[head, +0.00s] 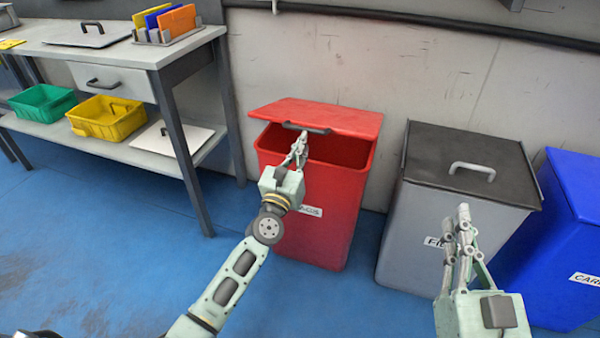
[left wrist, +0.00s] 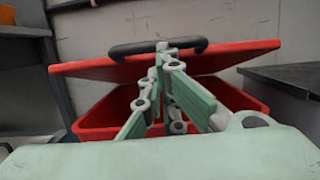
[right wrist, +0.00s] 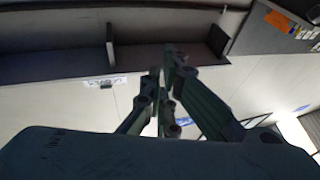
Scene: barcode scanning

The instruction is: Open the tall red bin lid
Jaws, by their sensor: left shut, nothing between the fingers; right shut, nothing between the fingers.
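The tall red bin (head: 335,215) stands against the wall in the head view. Its red lid (head: 345,117) is tilted up, and a dark gap shows between the lid and the front rim. The lid's dark handle (head: 306,128) is on its front edge; it also shows in the left wrist view (left wrist: 130,48). My left gripper (head: 303,135) is shut and empty, its fingertips right at the handle, under the lid's front edge. I cannot tell whether they touch. My right gripper (head: 463,208) is shut and empty, in front of the grey bin.
A grey bin (head: 400,235) with a dark lid (head: 440,160) stands right of the red bin, then a blue bin (head: 565,240). A workbench (head: 130,55) with a green tray (head: 42,103) and a yellow tray (head: 105,117) is at left. Blue floor (head: 130,260) is clear in front.

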